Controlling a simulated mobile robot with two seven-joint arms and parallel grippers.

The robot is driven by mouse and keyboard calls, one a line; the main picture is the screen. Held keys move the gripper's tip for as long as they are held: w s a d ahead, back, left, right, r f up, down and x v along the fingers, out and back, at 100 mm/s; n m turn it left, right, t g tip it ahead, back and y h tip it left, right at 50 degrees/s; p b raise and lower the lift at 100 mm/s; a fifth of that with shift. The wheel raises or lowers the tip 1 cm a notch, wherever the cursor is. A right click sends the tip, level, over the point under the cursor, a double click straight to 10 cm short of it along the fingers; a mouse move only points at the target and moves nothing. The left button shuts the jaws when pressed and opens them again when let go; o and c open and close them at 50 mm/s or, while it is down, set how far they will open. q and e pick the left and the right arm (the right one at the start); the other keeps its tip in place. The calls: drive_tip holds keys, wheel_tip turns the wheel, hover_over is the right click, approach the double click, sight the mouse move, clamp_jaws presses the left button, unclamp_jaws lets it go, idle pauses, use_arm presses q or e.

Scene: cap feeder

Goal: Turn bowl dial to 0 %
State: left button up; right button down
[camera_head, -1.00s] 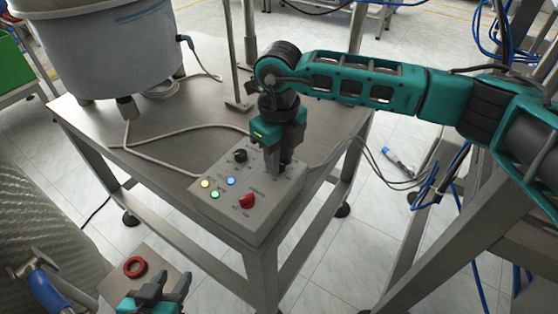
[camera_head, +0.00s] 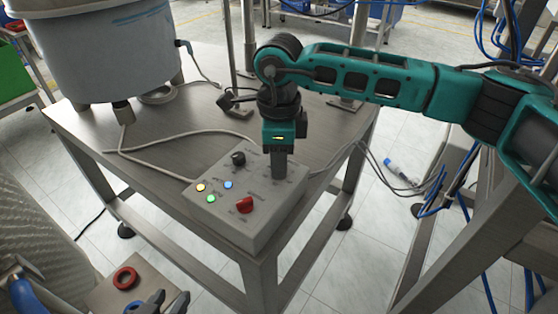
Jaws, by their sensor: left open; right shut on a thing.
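The grey control box (camera_head: 254,222) stands on the metal table's near corner. My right gripper (camera_head: 279,176) points down at the box's far right part, shut on a dial that its fingers hide. I cannot see that dial's pointer, and the printed labels are too small to read. A second black dial (camera_head: 238,158) shows just left of the gripper, free of it. A red switch (camera_head: 245,204) sits on the near part of the box. My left gripper (camera_head: 168,301) is open and empty at the bottom edge, partly cut off by the frame.
Yellow, blue and green lights (camera_head: 211,199) glow on the box's left. A large grey bowl unit (camera_head: 100,55) stands on the table (camera_head: 175,145) behind left, with cables lying across the top. A red ring (camera_head: 125,278) lies on a small plate near the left gripper.

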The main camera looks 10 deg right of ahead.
idle(0.5)
drive_tip(key=c, duration=0.9)
unclamp_jaws()
drive_tip(key=shift+o, duration=0.2)
drive_tip(key=shift+r, duration=0.15)
wheel_tip(320, 180, up, 13)
drive_tip(key=p, duration=0.1)
drive_tip(key=shift+p, duration=0.4)
drive_tip(key=shift+a+f, duration=0.1)
drive_tip(key=shift+f, duration=0.1)
